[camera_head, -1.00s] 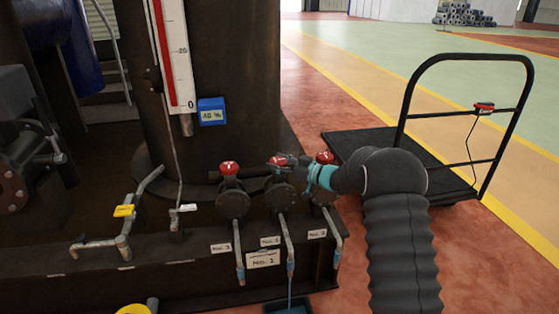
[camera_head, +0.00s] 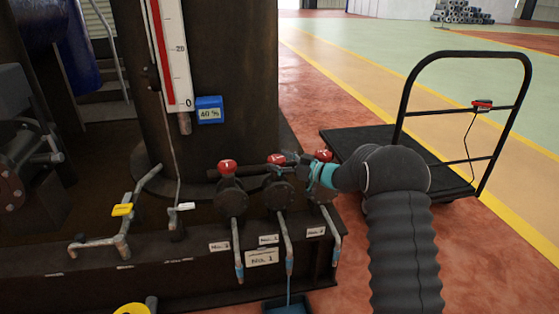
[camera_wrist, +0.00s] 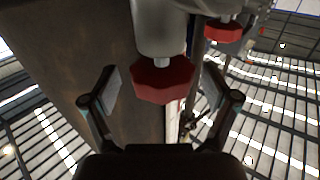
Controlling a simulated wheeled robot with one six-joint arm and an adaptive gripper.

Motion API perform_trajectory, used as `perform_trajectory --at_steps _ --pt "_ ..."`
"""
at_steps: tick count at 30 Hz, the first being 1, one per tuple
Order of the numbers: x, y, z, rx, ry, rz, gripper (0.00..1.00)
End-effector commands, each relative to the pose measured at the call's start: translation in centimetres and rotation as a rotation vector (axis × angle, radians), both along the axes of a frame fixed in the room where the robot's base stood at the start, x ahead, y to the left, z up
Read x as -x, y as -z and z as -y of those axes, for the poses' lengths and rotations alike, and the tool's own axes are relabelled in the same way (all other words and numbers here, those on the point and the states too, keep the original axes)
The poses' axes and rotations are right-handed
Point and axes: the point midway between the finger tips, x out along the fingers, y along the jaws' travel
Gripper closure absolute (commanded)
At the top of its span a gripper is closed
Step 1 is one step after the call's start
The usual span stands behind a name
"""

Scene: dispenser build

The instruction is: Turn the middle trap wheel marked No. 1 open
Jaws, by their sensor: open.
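Three valves with red wheels stand in a row on the dark base. The left wheel (camera_head: 227,166) and right wheel (camera_head: 323,155) show clearly in the head view. The middle wheel (camera_head: 275,159) is partly hidden by my gripper (camera_head: 286,161). In the wrist view a red wheel (camera_wrist: 163,82) lies between the two fingers of my gripper (camera_wrist: 164,94), with a gap on both sides. My gripper is open. A thin blue stream (camera_head: 289,284) runs from the middle pipe (camera_head: 287,238). A "No. 1" label (camera_head: 262,258) is below.
A blue tray (camera_head: 287,304) sits under the pipes. A black cart (camera_head: 440,165) stands to the right. A tall gauge (camera_head: 176,60) and blue tag (camera_head: 209,110) are on the tank. Another red wheel (camera_wrist: 223,31) is close by.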

Motion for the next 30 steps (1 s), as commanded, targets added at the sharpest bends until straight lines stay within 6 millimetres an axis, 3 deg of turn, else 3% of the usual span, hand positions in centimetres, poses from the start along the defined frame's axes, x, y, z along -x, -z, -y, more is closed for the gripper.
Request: perform_trajectory --at_steps 15,21,30 --pt "3.5 -0.1 8.8 -0.002 0.007 0.001 0.13" --pt "4.1 -0.1 10.2 -0.001 0.005 0.002 0.13" --pt "4.2 -0.1 10.4 -0.001 0.004 0.002 0.13"
